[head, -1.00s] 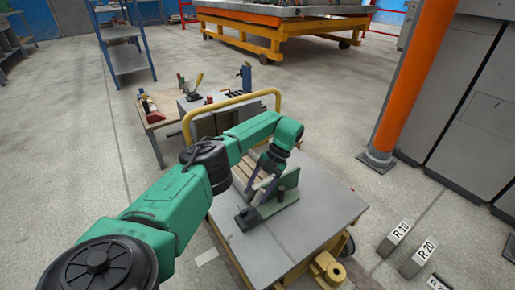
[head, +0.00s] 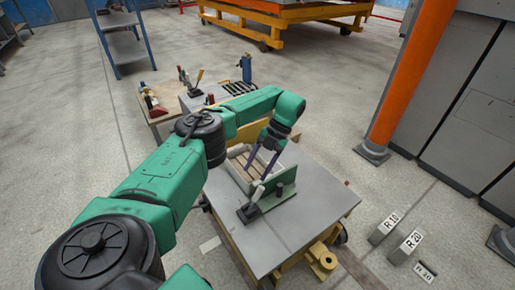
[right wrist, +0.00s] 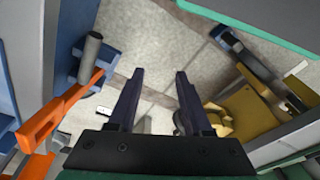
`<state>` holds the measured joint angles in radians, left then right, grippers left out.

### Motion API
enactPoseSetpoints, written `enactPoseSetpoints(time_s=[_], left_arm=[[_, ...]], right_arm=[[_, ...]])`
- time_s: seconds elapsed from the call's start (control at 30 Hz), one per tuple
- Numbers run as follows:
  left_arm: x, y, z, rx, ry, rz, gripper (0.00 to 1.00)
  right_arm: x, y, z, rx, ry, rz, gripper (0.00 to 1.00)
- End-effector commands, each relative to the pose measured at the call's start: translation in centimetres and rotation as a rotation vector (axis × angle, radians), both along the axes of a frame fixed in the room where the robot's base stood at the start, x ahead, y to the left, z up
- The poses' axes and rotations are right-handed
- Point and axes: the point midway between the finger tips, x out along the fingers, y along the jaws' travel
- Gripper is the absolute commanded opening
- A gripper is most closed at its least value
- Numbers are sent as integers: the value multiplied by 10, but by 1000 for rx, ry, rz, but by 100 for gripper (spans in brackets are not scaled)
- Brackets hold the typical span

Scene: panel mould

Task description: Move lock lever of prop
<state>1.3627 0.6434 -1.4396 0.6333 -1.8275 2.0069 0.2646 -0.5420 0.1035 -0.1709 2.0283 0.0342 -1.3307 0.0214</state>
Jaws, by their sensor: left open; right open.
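A small mould with a green upright side plate (head: 283,184) and pale slatted inside (head: 240,163) stands on a grey table top. A small prop with a dark foot (head: 249,213) and a light lever-like part (head: 259,191) leans at the plate's near side. My left gripper (head: 260,168) reaches over the mould from behind, its dark fingers spread and apart, just above the prop's upper end. I cannot tell whether a finger touches it. My right gripper (right wrist: 158,78) shows only in the right wrist view, open and empty over the floor.
The grey table top (head: 315,205) is clear to the right of the mould. Behind it are a side table with tools (head: 155,103) and a yellow trolley (head: 265,28). An orange post (head: 410,80) stands right. Labelled blocks (head: 404,248) lie on the floor.

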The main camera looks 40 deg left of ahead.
Motion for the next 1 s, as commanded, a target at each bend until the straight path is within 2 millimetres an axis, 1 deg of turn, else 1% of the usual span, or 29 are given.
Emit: enactPoseSetpoints(time_s=[0.03,0.1,0.3,0.5,0.6,0.7,1.0], left_arm=[[0,0,10,2,-1,0,60],[0,0,17,1,-1,-1,60],[0,0,38,0,0,-2,60],[0,1,53,1,0,0,60],[-1,0,56,1,0,0,60],[-1,0,56,0,0,-1,60],[0,0,56,0,0,-1,60]], right_arm=[[-1,-2,-5,-5,5,-2,50],[-3,-4,-18,-10,9,-6,50],[-15,-12,-53,-25,16,-16,50],[-29,-20,-79,-38,23,-22,50],[-33,-22,-86,-40,22,-23,50],[-34,-23,-88,-41,21,-24,50],[-34,-23,-89,-40,21,-23,50]])
